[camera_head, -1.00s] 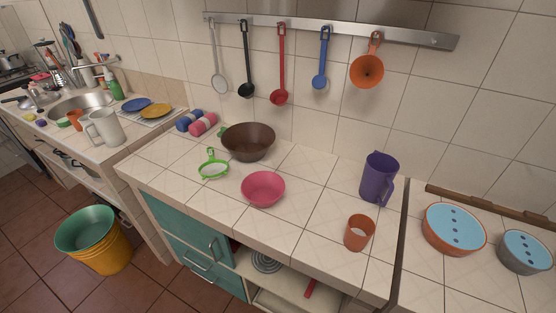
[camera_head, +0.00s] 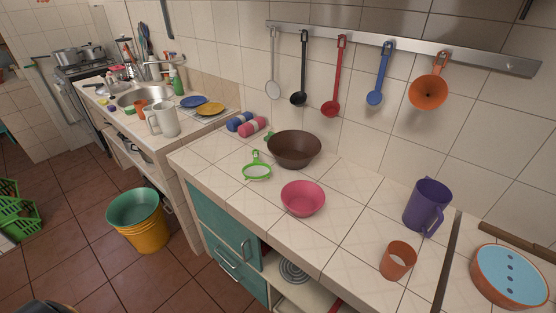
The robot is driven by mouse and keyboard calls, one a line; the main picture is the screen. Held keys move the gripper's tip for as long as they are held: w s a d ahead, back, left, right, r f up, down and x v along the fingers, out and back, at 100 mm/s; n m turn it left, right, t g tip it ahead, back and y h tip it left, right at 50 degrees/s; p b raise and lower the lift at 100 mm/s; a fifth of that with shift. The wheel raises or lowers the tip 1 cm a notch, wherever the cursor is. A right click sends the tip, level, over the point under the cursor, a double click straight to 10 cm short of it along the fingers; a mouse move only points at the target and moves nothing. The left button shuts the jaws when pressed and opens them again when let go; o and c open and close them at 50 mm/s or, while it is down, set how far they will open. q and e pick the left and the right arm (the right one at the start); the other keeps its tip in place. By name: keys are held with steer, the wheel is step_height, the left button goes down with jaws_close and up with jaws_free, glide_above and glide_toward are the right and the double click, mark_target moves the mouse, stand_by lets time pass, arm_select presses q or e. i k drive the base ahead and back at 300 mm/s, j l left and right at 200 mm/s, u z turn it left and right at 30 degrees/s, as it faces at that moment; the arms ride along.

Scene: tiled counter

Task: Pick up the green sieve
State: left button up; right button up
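The green sieve (camera_head: 257,171) lies on the tiled counter (camera_head: 222,183) left of centre. It has a green rim, a pale mesh and a short green handle pointing to the back. It sits in front of the brown bowl (camera_head: 293,150) and to the left of the pink bowl (camera_head: 303,199), apart from both. Neither of my grippers shows in the view.
An orange cup (camera_head: 397,261) and a purple pitcher (camera_head: 427,206) stand on the counter's right part. Pink and blue rolls (camera_head: 252,127) lie behind the sieve. Utensils hang from a wall rail (camera_head: 460,56). Stacked buckets (camera_head: 146,236) stand on the floor at left.

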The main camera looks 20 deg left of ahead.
mark_target(256, 170)
steer(key=j+z, duration=0.7)
steer(key=z, duration=0.2)
steer(key=j+z, duration=0.45)
steer(key=k+l, duration=0.05)
steer(key=l, duration=0.05)
